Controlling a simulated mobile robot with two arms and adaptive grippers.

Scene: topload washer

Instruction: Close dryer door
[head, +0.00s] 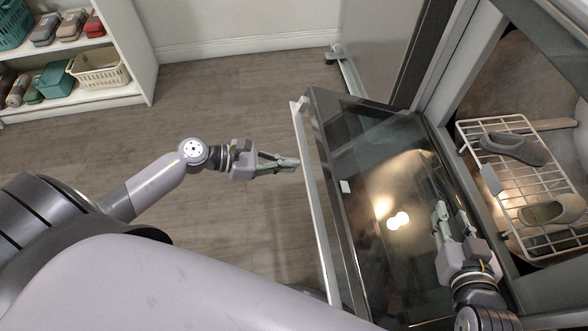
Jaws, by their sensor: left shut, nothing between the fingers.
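The dryer door (365,150) is a dark glass panel. It stands open, hinged beside the machine's opening, with a long pale bar (312,190) along its far left edge. My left gripper (290,163) is shut and empty, its tips at or very near that bar from the outer side; I cannot tell whether they touch. My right gripper (452,212) is over the inner side of the door near the opening. Its two fingers are apart with nothing between them. My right arm hides part of the door's lower right.
Inside the dryer opening, a white wire rack (500,185) holds a grey shoe (515,149) and a beige shoe (553,210). A white shelf (130,45) with baskets and shoes stands at the upper left. The wooden floor (240,95) left of the door is clear.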

